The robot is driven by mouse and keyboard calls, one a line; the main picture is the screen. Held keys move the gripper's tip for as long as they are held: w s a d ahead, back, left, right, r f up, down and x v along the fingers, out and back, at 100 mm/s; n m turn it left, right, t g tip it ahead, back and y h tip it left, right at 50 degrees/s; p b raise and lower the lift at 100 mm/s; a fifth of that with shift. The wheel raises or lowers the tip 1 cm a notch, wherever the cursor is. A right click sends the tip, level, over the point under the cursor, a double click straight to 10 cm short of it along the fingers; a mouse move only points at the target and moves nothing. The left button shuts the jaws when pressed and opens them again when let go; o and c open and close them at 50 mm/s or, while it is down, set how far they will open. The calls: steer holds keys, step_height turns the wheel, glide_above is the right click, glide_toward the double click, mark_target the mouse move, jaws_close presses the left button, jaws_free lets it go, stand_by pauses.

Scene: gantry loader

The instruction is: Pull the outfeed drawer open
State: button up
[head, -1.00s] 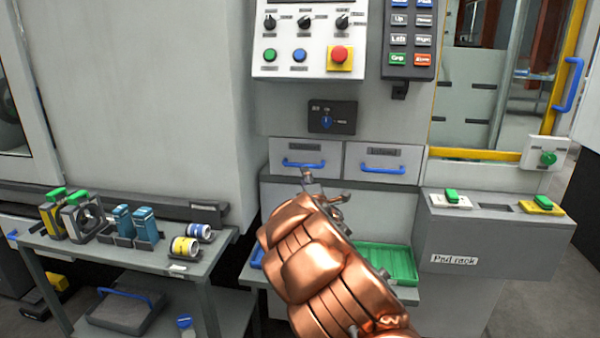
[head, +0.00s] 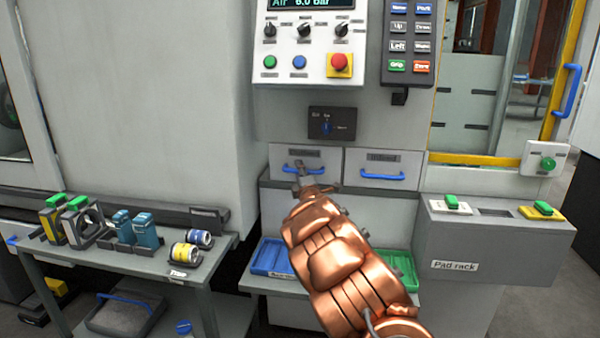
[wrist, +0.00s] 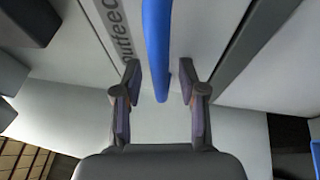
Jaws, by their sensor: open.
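The outfeed drawer (head: 283,158) is the left of two grey drawers under the control panel, and it looks closed. Its blue bar handle (head: 318,167) runs across the front. In the wrist view part of the label "Outfeed" shows on the drawer front beside the blue handle (wrist: 157,45). My gripper (head: 300,170) is at this handle in the head view and hides part of it. In the wrist view my gripper (wrist: 160,78) is open, with the end of the handle between its two fingers and a gap on each side.
The second drawer (head: 405,157) with a blue handle sits close on the right. A blue tray (head: 268,258) and a green tray (head: 403,268) lie below. The pad rack (head: 500,240) juts out at the right. A side table (head: 120,262) with parts stands at the left.

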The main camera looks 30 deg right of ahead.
steer(key=shift+w, duration=0.2)
jaws_close()
stand_by(0.4)
stand_by(0.3)
